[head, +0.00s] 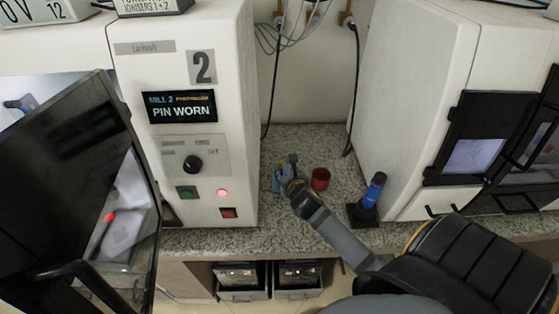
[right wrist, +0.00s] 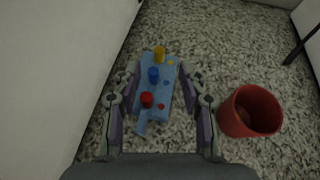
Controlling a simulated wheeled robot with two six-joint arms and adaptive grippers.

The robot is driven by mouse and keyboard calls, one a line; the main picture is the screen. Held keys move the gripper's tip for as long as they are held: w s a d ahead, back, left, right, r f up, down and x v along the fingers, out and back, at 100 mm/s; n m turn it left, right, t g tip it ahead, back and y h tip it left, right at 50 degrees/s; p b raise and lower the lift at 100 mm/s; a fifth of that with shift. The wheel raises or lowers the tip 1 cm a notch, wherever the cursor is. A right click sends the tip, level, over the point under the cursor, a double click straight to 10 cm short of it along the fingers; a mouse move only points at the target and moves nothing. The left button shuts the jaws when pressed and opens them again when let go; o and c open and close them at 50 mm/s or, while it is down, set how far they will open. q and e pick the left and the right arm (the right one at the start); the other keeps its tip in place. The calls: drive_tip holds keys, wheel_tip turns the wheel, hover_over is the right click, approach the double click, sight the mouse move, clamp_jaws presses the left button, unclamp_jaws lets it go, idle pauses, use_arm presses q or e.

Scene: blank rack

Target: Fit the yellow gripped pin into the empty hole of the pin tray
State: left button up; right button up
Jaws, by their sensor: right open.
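The pin tray (right wrist: 165,90) is a light blue block on the speckled counter. In the right wrist view three pins stand on it in a row: the yellow pin (right wrist: 159,53) at the far end, a blue pin (right wrist: 153,75) in the middle and a red pin (right wrist: 147,99) at the near end. A dot of matching colour lies beside each pin. My right gripper (right wrist: 158,73) is open over the tray, its fingers spread to either side, holding nothing. In the head view the right gripper (head: 288,174) partly hides the tray (head: 277,180). My left gripper is out of view.
A red cup (right wrist: 250,111) stands right of the tray. A blue-handled tool (head: 373,192) sits in a dark stand further right. The white mill (head: 235,120), its display reading PIN WORN, rises close on the left. Another white machine (head: 410,90) bounds the right.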

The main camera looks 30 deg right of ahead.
sight(281, 163)
drive_tip(key=x, duration=0.9)
drive_tip(key=shift+w+f, duration=0.15)
drive_tip(key=shift+f, duration=0.05)
drive_tip(key=shift+r, duration=0.2)
drive_tip(key=c, duration=0.3)
drive_tip(key=shift+f, duration=0.1)
clamp_jaws()
